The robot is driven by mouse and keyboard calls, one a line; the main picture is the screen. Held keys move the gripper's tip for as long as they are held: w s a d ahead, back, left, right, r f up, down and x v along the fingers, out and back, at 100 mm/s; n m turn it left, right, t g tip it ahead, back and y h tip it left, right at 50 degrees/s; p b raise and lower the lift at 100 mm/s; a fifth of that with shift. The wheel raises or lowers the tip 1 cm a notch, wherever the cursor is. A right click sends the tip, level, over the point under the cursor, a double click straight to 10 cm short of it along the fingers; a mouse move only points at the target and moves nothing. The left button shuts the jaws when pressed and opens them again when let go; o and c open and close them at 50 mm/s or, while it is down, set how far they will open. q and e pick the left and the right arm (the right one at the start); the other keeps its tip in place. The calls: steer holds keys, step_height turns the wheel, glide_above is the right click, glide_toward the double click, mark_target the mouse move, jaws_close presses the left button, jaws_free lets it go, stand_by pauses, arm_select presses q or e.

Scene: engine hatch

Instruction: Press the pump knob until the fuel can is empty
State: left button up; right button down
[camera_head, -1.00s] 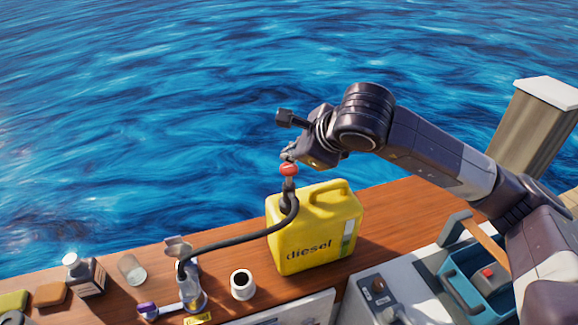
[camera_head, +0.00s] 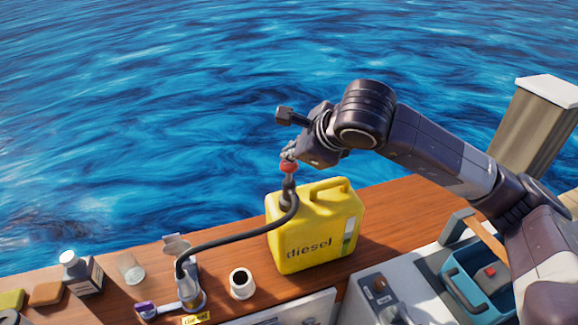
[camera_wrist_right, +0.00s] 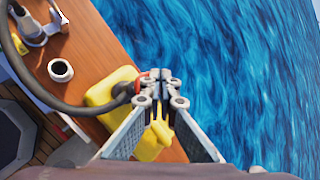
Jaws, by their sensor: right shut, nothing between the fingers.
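The yellow fuel can (camera_head: 305,242), marked "diesel", stands upright on the wooden counter, with a pale level strip on its right side. The red pump knob (camera_head: 289,167) sits on top of the pump above the can. A black hose (camera_head: 235,241) runs from the pump to the metal filler (camera_head: 190,285) at left. My right gripper (camera_head: 290,153) is shut and empty, its tips at the top of the knob. My left gripper is not in view.
A white cup (camera_head: 242,285) with dark contents stands left of the can. A blue bin (camera_head: 470,290) lies at lower right. Water fills the background.

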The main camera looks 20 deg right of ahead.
mark_target(290, 165)
steer(key=shift+f+b, duration=1.75)
steer(key=shift+b, duration=0.35)
stand_by(1.8)
steer(key=shift+r, duration=0.15)
steer(key=shift+r+p, duration=0.85)
steer(key=shift+r, duration=1.15)
steer(key=shift+r, duration=0.1)
steer(key=shift+r+p, duration=1.25)
steer(key=shift+r, duration=1.2)
steer(key=shift+f, duration=0.1)
